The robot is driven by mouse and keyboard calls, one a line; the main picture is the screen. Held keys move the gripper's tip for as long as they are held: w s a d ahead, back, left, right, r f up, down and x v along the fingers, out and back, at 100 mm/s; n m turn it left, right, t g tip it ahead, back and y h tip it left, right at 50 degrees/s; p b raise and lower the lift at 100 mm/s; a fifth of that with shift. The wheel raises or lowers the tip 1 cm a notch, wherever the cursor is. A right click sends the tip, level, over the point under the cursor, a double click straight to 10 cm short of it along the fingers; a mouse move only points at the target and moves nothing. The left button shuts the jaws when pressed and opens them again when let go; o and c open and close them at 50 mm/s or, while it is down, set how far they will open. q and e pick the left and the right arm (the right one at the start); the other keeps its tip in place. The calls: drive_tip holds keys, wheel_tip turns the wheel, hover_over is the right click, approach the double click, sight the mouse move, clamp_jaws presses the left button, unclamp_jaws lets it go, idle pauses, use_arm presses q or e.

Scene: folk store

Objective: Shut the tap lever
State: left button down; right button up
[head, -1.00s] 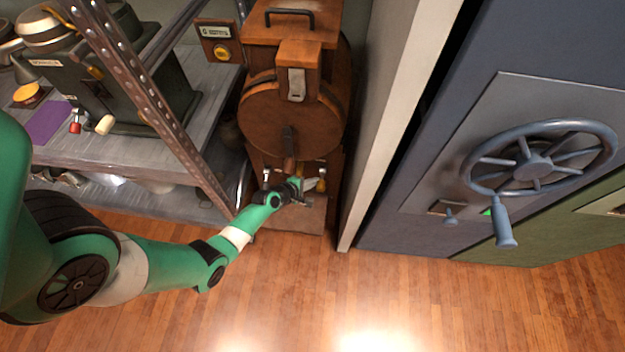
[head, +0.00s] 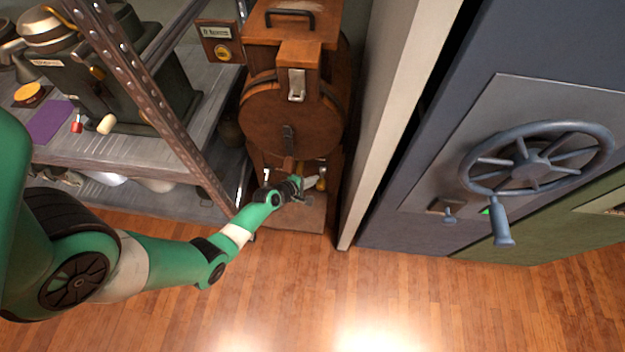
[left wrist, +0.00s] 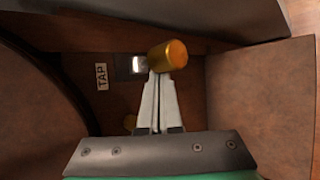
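The tap is on the front of a wooden barrel-like unit (head: 290,125). In the left wrist view the tap lever shows as a gold cylindrical knob (left wrist: 167,56) beside a shiny metal piece (left wrist: 138,65), with a "TAP" label (left wrist: 101,77) to its left. My left gripper (left wrist: 158,78) has its two pale fingers together, tips right at the knob's lower edge; whether they touch it I cannot tell. In the head view my left gripper (head: 308,185) is low at the unit's front and hides part of the tap area. My right gripper is not in view.
A metal shelf (head: 150,150) with a dark machine stands left of the unit. A pale wall edge (head: 395,120) rises close on the right, then a blue safe door with a handwheel (head: 525,160). The wooden floor (head: 300,290) in front is clear.

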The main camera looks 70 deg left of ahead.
use_arm(q)
drive_tip(key=p+v, duration=0.6)
drive_tip(key=v, duration=0.5)
drive_tip(key=shift+s, duration=0.2)
drive_tip(key=shift+d+r, duration=0.1)
drive_tip(key=shift+r, duration=0.1)
